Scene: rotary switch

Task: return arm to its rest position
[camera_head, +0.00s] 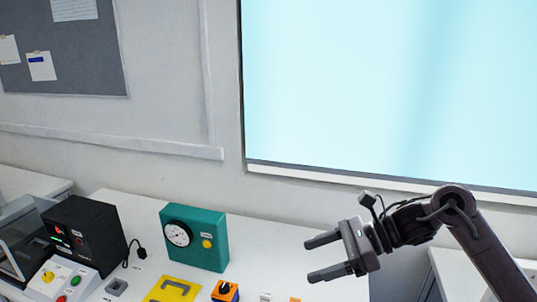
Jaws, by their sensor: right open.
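My right gripper (315,258) is open and empty, its two dark fingers pointing left. It hangs over the right part of the white table (262,242), to the right of the teal box. My right arm comes in from the lower right corner. An orange and black rotary switch (225,291) sits at the bottom edge, left of and below the gripper, partly cut off by the frame. The gripper is apart from it. My left gripper is not in view.
A teal box (205,250) with a dial and yellow knob stands on the table. Left are a black device (98,235), a button panel (62,279) and a yellow plate (172,289). A wall and bright window (390,90) lie behind.

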